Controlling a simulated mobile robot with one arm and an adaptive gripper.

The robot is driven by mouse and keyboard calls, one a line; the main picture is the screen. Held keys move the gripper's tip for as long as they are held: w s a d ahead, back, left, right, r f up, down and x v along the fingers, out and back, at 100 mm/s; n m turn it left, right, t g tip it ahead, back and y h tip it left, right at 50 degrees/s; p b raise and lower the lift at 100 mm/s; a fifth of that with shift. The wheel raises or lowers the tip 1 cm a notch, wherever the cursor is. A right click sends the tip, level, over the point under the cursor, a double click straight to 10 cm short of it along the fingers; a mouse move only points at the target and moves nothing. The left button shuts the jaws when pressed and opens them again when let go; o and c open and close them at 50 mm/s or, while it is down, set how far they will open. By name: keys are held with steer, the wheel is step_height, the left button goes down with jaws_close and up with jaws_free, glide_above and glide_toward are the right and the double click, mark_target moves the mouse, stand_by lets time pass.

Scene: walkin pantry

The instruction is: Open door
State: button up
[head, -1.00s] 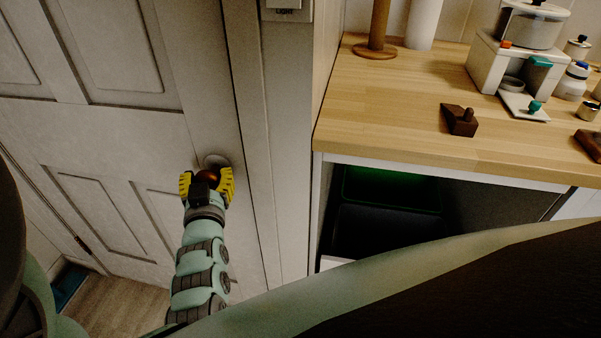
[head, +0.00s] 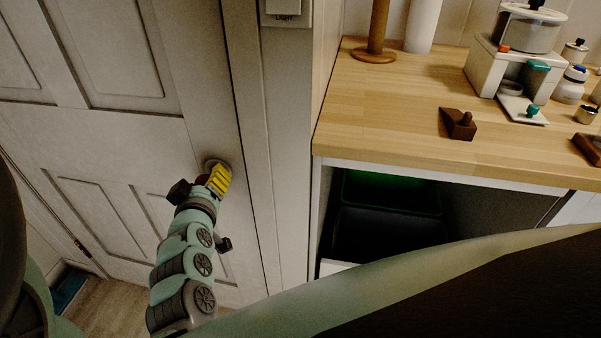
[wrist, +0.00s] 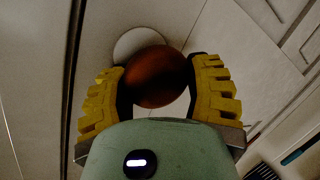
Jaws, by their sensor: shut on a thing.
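A white panelled door (head: 120,135) fills the left of the head view and looks closed against its frame. Its round brown knob (wrist: 158,76) sits on a pale round plate (wrist: 140,44) in the wrist view. My gripper (head: 212,180) is at the knob in the head view, with its yellow fingers hiding most of it. In the wrist view my gripper (wrist: 160,85) has one yellow finger on each side of the knob and is shut on it.
A wooden counter (head: 400,115) stands right of the door frame (head: 285,140), holding a white appliance (head: 515,65), a dark wooden wedge (head: 458,123) and jars. Below it is an open dark space with a black bin (head: 385,235). A light switch (head: 285,8) is above.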

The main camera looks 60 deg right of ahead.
steer(key=shift+w+n+g, duration=0.1)
steer(key=shift+n+g, duration=0.6)
steer(key=shift+n, duration=0.5)
steer(key=shift+r, duration=0.1)
